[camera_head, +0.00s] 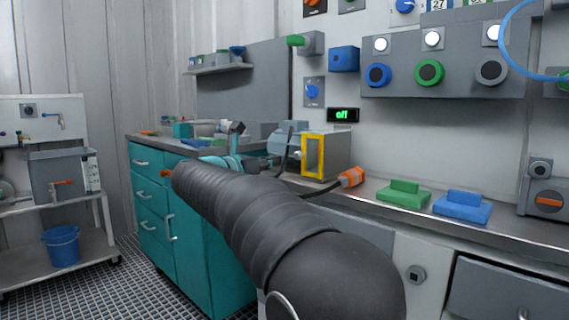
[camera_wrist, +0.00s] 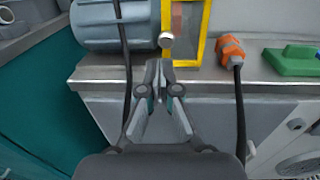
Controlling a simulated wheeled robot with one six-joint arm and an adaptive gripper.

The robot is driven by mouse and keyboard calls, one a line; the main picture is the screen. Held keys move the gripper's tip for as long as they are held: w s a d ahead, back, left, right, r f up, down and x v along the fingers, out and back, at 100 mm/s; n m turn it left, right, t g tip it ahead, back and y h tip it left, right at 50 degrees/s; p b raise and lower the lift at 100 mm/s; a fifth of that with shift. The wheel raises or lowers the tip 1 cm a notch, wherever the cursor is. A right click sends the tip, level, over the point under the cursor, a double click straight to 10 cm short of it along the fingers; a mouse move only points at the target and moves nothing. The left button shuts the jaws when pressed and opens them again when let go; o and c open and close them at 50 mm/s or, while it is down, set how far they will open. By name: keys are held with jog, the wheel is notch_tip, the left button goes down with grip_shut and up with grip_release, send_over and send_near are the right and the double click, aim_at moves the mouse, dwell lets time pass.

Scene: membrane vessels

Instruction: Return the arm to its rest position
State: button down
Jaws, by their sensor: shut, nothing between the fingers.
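My arm reaches forward from the bottom of the head view toward the bench, covered in a dark ribbed sleeve. My gripper (camera_wrist: 158,68) shows in the wrist view, with its fingertips together and nothing between them. I cannot tell whether the fingertips touch the knob or the bench.
A blue-grey cylinder (camera_wrist: 110,25) stands left of the gripper, with a dark cable before it. An orange connector (camera_head: 352,177), a green block (camera_head: 404,196) and a blue block (camera_head: 462,208) lie rightward. Teal drawers (camera_head: 147,185) stand left; a cart with a blue bucket (camera_head: 61,246) is farther left.

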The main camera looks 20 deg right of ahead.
jog(key=w+v, duration=0.1)
jog(key=v, duration=0.6)
jog(key=w+a+f+n+t+y, duration=0.1)
jog(key=w+a+n+t+y, duration=0.3)
jog(key=a+n+y, duration=0.45)
jog(key=w+a+f+n+t+y, duration=0.2)
jog(key=w+a+n+t+y, duration=0.3)
jog(key=n, duration=0.7)
jog(key=s+a+f+n+g+y+p, duration=0.1)
jog(key=s+a+f+n+g+y, duration=0.2)
jog(key=n, duration=0.4)
jog(key=s+a+f+n+g+y+p, duration=0.1)
jog(key=s+a+f+n+y, duration=0.3)
jog(key=s+n, duration=0.3)
jog(key=s+d+f+n+g+h+p, duration=0.1)
jog(key=s+d+f+n+g, duration=0.4)
jog(key=s, duration=0.4)
jog(key=s+d+f+n+g+h+p, duration=0.1)
jog(key=s+d+f+n+g+p, duration=0.1)
jog(key=s+d+f+n+g, duration=0.6)
jog(key=s+d+r+t+h+p, duration=0.1)
jog(key=s+d+p, duration=0.1)
jog(key=s+d, duration=0.3)
jog(key=s+d+r+t+h+p, duration=0.2)
jog(key=s+d, duration=0.4)
jog(key=s, duration=0.7)
jog(key=shift+s+d+r+t+p, duration=0.2)
jog(key=shift+d+r+t+p, duration=0.1)
jog(key=shift+p, duration=0.1)
